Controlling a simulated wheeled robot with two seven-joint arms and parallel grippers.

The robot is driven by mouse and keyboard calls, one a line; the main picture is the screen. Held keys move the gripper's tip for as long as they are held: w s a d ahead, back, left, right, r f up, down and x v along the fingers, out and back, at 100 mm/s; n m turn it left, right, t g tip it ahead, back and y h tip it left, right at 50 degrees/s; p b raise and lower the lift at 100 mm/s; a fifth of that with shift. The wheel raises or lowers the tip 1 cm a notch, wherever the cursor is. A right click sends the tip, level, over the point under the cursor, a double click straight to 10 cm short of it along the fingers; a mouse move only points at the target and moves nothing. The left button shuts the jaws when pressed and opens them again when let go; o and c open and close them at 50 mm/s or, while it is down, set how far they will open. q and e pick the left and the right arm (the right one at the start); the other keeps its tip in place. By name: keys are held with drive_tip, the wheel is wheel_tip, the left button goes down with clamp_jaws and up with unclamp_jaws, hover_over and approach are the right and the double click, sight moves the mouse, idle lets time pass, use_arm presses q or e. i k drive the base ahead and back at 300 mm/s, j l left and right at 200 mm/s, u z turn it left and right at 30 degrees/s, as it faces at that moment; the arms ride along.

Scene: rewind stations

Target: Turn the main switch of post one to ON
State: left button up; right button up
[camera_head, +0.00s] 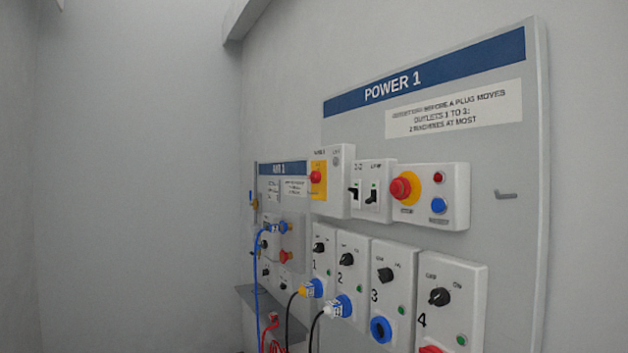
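The board headed POWER 1 (435,90) is fixed to the wall at the right. At its left edge is a grey box with a yellow plate and a red knob (316,177), with small lettering above that looks like a main label. I cannot make out whether this knob stands at ON or OFF. Beside it is a box with two black toggle levers (372,195). Further right is a box with a red mushroom button on a yellow ring (404,188), a small red part and a blue button (438,205). Neither of my grippers is in view.
Below are numbered outlet boxes with black knobs (439,297). A farther board (283,168) has blue and red hoses over a ledge.

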sight(315, 178)
drive_tip(key=i+j+z, duration=0.3)
drive_tip(key=i+j, duration=0.25)
drive_tip(key=i, duration=0.15)
drive_tip(key=i+j+z, duration=0.15)
drive_tip(key=i+j, duration=0.2)
drive_tip(key=i+j+z, duration=0.1)
drive_tip(key=i+j, duration=0.2)
drive_tip(key=i+j+z, duration=0.15)
drive_tip(key=i+j, duration=0.15)
drive_tip(key=j, duration=0.15)
drive_tip(key=i+j+z, duration=0.15)
drive_tip(key=i+j, duration=0.15)
drive_tip(key=j, duration=0.15)
drive_tip(key=i+j+z, duration=0.15)
drive_tip(key=j, duration=0.3)
drive_tip(key=i+j+z, duration=0.15)
drive_tip(key=i+j, duration=0.2)
drive_tip(key=k+j, duration=0.05)
drive_tip(key=j, duration=0.05)
